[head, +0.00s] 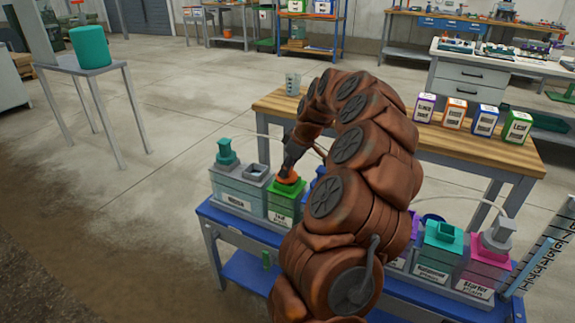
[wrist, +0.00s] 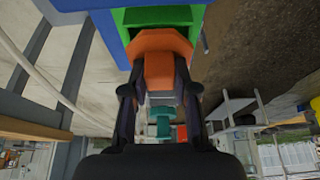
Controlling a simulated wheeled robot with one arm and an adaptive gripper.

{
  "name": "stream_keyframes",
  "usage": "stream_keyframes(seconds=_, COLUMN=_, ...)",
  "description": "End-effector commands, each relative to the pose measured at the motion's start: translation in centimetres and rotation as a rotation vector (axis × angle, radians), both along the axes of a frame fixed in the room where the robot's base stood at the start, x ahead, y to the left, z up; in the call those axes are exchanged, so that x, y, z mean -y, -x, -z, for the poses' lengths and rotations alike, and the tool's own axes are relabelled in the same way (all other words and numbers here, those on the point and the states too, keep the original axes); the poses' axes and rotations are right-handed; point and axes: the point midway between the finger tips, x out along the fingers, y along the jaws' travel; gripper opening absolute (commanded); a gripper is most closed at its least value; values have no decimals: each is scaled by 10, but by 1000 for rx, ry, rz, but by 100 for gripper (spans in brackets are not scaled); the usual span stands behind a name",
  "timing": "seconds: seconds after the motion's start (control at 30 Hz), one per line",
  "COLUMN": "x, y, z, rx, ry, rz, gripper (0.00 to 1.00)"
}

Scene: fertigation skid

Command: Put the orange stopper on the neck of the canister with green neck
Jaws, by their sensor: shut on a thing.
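The orange stopper (head: 288,175) is between the fingers of my gripper (head: 287,165), right over the canister with green neck (head: 283,200). In the wrist view my gripper (wrist: 160,98) is shut on the orange stopper (wrist: 161,58), with one dark finger on each side. The green top of the canister (wrist: 158,16) shows just beyond the stopper in that view. The stopper appears at or on the neck; whether it is fully seated cannot be told. The neck itself is mostly hidden by the stopper.
A grey canister with a teal top (head: 228,170) stands close on the left. Other canisters, teal (head: 440,250) and magenta (head: 487,262), stand at the right of the blue bench (head: 230,228). A wooden table (head: 465,145) behind holds several small boxes and a beaker (head: 293,83).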

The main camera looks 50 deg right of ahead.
Motion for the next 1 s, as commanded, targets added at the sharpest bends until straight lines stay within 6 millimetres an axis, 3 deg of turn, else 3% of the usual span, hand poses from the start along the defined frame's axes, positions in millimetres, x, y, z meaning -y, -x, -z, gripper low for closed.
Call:
stream_keyframes(seconds=0.3, x=0, y=0, z=2, rx=1, ry=1, rz=0, gripper=4)
stream_keyframes(seconds=0.33, x=0, y=0, z=2, rx=1, ry=1, rz=0, gripper=29)
stream_keyframes(seconds=0.6, x=0, y=0, z=2, rx=1, ry=1, rz=0, gripper=57)
stream_keyframes(seconds=1.0, x=1, y=1, z=-3, rx=3, ry=2, rz=1, gripper=57)
